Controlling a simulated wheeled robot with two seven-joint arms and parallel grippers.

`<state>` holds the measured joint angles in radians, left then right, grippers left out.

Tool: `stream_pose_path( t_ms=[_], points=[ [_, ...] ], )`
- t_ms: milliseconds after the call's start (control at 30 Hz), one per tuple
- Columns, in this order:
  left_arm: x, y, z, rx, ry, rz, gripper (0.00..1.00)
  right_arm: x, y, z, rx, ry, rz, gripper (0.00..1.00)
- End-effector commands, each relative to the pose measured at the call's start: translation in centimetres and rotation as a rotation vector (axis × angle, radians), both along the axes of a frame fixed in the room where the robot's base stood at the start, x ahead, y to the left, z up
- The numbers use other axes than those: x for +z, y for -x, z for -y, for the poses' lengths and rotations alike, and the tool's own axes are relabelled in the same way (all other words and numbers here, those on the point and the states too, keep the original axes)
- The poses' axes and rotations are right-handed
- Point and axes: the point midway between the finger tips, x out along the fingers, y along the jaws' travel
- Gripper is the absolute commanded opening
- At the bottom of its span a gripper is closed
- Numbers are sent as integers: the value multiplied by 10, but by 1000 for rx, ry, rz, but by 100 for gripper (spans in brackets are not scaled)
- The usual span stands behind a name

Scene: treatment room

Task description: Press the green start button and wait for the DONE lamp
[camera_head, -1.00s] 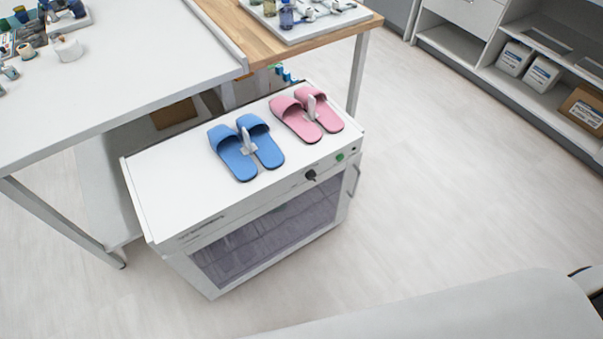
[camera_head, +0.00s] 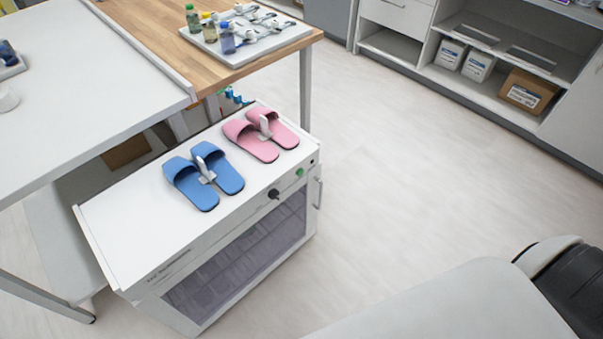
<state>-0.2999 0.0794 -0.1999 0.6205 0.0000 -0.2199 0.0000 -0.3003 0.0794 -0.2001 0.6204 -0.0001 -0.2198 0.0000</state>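The white cabinet (camera_head: 130,238) stands on the floor left of centre, with a dark glass door closed on its front. The green button (camera_head: 299,172) is on the upper front panel near the right end. A black knob (camera_head: 273,194) sits to its left. A small dark spot (camera_head: 313,162) is right of the button; I cannot tell whether it is the DONE lamp, and no lit lamp is visible. Neither of my grippers is in view.
Blue slippers (camera_head: 204,180) and pink slippers (camera_head: 260,136) lie on the cabinet top. A white table (camera_head: 90,80) and a wooden counter with a tray (camera_head: 250,52) stand behind. A grey padded surface (camera_head: 460,305) fills the lower right. Floor right of the cabinet is clear.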

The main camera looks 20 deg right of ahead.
Motion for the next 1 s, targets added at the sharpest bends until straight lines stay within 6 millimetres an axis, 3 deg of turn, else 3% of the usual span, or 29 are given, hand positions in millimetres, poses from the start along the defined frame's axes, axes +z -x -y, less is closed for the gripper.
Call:
stream_pose_path(
  t_ms=[33, 167, 200, 1000],
  points=[
    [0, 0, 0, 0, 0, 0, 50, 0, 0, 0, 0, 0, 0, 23],
    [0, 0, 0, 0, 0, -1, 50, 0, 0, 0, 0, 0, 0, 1],
    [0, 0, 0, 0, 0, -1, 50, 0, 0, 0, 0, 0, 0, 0],
    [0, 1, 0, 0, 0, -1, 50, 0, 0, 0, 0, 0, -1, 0]
  ],
)
